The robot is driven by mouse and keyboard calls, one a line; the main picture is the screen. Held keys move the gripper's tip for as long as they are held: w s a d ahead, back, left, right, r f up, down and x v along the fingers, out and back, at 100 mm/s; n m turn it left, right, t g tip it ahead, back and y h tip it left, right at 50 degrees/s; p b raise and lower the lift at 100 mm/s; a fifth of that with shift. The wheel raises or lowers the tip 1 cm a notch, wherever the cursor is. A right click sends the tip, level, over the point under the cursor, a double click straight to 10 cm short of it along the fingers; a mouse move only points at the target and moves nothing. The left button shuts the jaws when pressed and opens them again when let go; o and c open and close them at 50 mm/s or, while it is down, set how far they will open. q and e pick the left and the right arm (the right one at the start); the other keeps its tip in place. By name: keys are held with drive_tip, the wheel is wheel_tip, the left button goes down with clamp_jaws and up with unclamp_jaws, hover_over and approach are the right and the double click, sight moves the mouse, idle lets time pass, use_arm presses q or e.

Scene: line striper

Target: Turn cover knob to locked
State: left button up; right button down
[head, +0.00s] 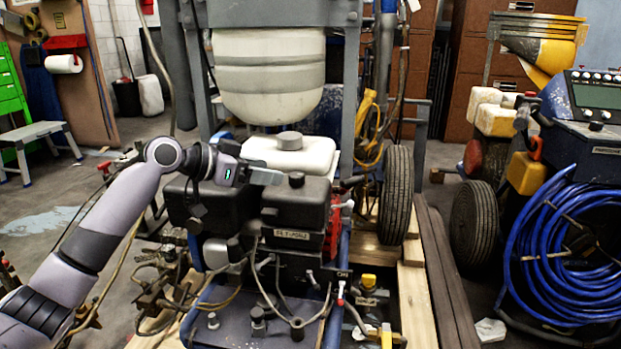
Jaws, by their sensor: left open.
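A small dark knob (296,179) stands on top of the black engine cover (284,196) in the middle of the head view. Its locked or unlocked position cannot be read. My left arm comes in from the left, and my left gripper (272,177) is open just left of the knob, at about its height. The fingers point right toward the knob and look empty. They overlap each other in this view, and I cannot tell whether they touch the knob. My right gripper is not in view.
A white tank (305,154) with a grey cap sits behind the cover. A large cream hopper (268,85) hangs above in a grey frame. A tyre (397,192) stands right of the engine. Hoses and fittings crowd the front. A blue hose coil (565,255) is far right.

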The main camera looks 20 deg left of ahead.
sight(294, 175)
use_arm(q)
drive_tip(key=b+x, duration=0.1)
drive_tip(key=x, duration=0.5)
drive_tip(key=shift+b, duration=0.4)
drive_tip(key=shift+w+d+f, duration=0.15)
drive_tip(key=shift+w+d, duration=0.2)
drive_tip(key=shift+w, duration=0.1)
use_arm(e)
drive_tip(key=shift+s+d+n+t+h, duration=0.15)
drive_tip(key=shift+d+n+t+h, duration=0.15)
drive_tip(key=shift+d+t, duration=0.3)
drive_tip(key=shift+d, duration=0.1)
use_arm(q)
drive_tip(key=c, duration=1)
drive_tip(key=shift+c, duration=0.2)
